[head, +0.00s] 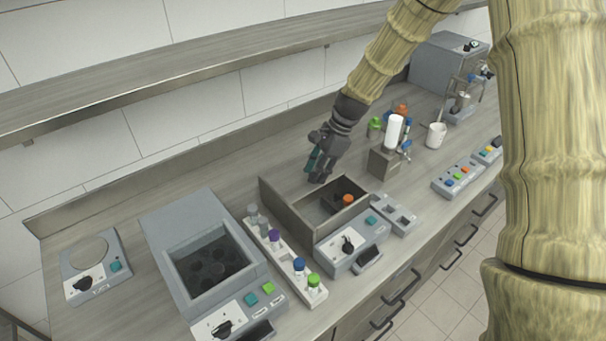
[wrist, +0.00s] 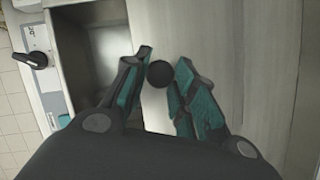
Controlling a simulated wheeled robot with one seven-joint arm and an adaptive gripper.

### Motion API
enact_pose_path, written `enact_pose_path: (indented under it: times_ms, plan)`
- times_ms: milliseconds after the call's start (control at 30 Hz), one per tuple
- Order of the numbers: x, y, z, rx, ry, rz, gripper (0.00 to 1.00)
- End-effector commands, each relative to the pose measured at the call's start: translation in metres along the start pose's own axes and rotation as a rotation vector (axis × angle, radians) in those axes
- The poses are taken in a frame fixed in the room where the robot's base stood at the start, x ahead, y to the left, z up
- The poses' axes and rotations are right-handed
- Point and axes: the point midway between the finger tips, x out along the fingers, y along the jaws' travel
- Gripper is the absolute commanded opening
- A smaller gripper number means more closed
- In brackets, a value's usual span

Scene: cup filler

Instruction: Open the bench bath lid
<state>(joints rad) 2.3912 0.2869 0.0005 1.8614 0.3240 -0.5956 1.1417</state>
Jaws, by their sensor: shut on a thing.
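The bench bath (head: 337,239) is a grey box on the counter with a black dial and a teal button on its front. Its basin is partly open; the wrist view shows the empty-looking open part of the basin (wrist: 97,45) beside a flat metal lid panel (wrist: 205,25). A round black knob (wrist: 160,73) stands on the panel. My gripper (head: 318,173) is over the back of the bath. In the wrist view, the fingers of my gripper (wrist: 165,62) are on both sides of the knob and shut on it. My fingers hide part of the lid.
A tube rack (head: 285,262) with coloured caps stands left of the bath, and a larger grey unit (head: 190,235) is beyond it. A grey stand (head: 384,162) with a white bottle (head: 393,132) is close to the right. An orange cap (head: 348,199) shows at the bath.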

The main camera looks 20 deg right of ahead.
Motion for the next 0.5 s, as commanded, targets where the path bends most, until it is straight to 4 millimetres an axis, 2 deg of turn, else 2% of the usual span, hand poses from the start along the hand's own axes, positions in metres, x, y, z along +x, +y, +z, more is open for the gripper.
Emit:
enact_pose_path:
  times_ms: [367, 400, 500]
  plan:
    - [-0.0025, -0.0017, -0.0055, 0.01, 0.0, -0.005, 0.0]
    - [-0.0025, -0.0017, -0.0054, 0.009, 0.0, -0.005, 0.32]
    - [-0.0023, -0.0017, -0.0051, 0.009, 0.0, -0.005, 0.49]
